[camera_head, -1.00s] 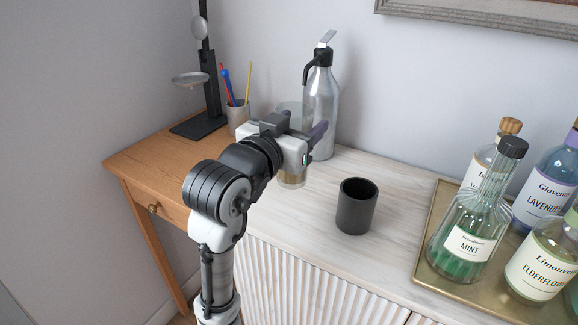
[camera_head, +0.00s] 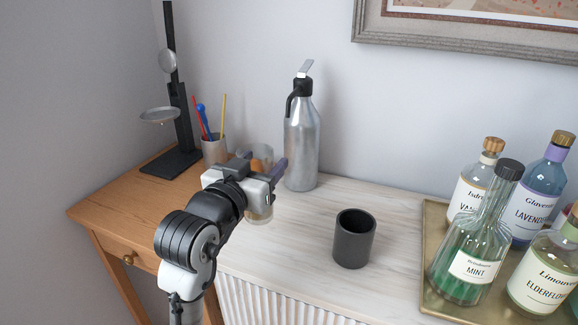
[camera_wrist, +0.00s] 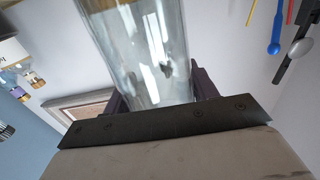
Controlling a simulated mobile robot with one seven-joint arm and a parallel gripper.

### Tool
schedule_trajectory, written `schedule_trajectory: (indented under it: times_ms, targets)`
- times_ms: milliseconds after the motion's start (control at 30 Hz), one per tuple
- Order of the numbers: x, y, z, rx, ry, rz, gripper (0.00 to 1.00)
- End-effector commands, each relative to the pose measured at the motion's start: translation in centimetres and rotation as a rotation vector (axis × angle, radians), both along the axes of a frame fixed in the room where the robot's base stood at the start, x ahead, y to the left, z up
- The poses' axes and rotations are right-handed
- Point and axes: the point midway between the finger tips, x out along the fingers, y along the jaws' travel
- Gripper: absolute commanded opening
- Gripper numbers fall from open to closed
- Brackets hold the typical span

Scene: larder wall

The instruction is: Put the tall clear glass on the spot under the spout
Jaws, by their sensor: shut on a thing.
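My gripper (camera_head: 262,172) is shut on the tall clear glass (camera_head: 261,155), holding it roughly upright. The glass's rim shows above the jaws and its base below them. In the wrist view the glass (camera_wrist: 140,50) fills the space between the fingers. A silver siphon bottle (camera_head: 301,145) with a black head and a black spout (camera_head: 291,104) stands just right of and behind the glass. The spout points left and down. The surface under the spout is partly hidden by my gripper, and I see no mark there. I cannot tell whether the glass's base touches the counter.
A black cup (camera_head: 354,240) stands to the right on the pale counter (camera_head: 305,225). Beyond it is a brass tray (camera_head: 432,222) with several bottles. A pen cup (camera_head: 214,150) and a black stand (camera_head: 182,130) are at the left on the wooden desk (camera_head: 130,188). Counter between bottle and black cup is clear.

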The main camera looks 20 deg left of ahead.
Motion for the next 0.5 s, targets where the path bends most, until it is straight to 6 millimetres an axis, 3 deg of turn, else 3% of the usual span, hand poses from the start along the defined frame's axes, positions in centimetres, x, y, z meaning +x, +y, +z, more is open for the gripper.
schedule_trajectory:
  times_ms: [300,500]
  targets:
    - [8.1,-0.3,0.4,0.001,0.001,-0.001,0.18]
    - [11.7,-0.5,0.3,0.001,-0.001,-0.001,0.18]
